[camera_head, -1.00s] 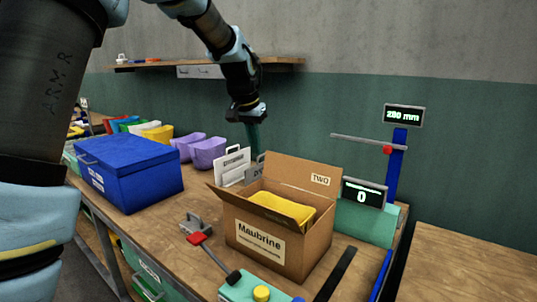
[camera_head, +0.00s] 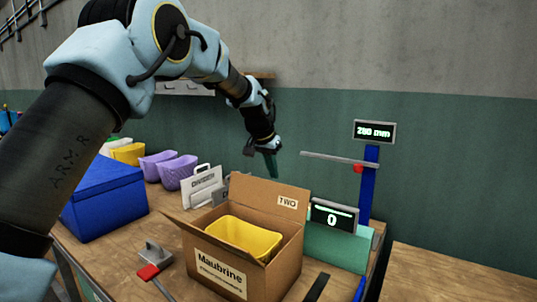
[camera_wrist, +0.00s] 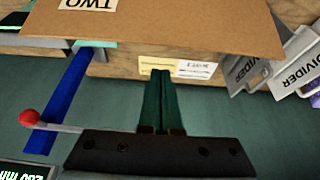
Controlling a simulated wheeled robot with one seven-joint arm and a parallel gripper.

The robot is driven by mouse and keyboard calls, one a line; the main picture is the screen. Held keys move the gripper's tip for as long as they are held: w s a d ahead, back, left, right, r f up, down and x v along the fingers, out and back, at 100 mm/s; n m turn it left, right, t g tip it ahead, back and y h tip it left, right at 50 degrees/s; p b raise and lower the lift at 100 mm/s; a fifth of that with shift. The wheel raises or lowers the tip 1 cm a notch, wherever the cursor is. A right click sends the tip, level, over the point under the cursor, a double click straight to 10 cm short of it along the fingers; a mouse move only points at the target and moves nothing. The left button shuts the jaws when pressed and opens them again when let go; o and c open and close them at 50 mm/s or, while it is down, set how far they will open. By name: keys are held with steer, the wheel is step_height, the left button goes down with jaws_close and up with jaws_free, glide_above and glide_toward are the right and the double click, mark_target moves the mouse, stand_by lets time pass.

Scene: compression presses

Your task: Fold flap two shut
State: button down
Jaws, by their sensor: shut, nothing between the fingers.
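The cardboard box labelled Maubrine (camera_head: 220,275) stands on the bench with a yellow bin (camera_head: 243,237) inside. Flap two (camera_head: 268,200), marked TWO, stands raised at the back edge of the box. Another flap (camera_head: 192,229) sticks outward at the left. My gripper (camera_head: 271,172) is shut and empty, pointing down above and behind flap two, apart from it as far as I can tell. In the wrist view, flap two (camera_wrist: 180,28) spans the top, and the shut dark green fingers (camera_wrist: 161,80) point toward its edge.
A blue post (camera_head: 367,190) with a horizontal bar and a 280 mm display (camera_head: 374,131) stands right of my gripper. A counter reading 0 (camera_head: 332,216) is beside the box. White dividers (camera_head: 203,186), purple bins (camera_head: 176,171) and a blue chest (camera_head: 103,198) stand left.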

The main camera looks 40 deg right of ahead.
steer(key=a, duration=0.1)
steer(key=s+a+p, duration=0.1)
steer(key=a, duration=0.1)
steer(key=shift+a+r, duration=0.1)
steer(key=shift+a, duration=0.1)
steer(key=shift+a+b, duration=0.15)
steer(key=shift+b, duration=0.15)
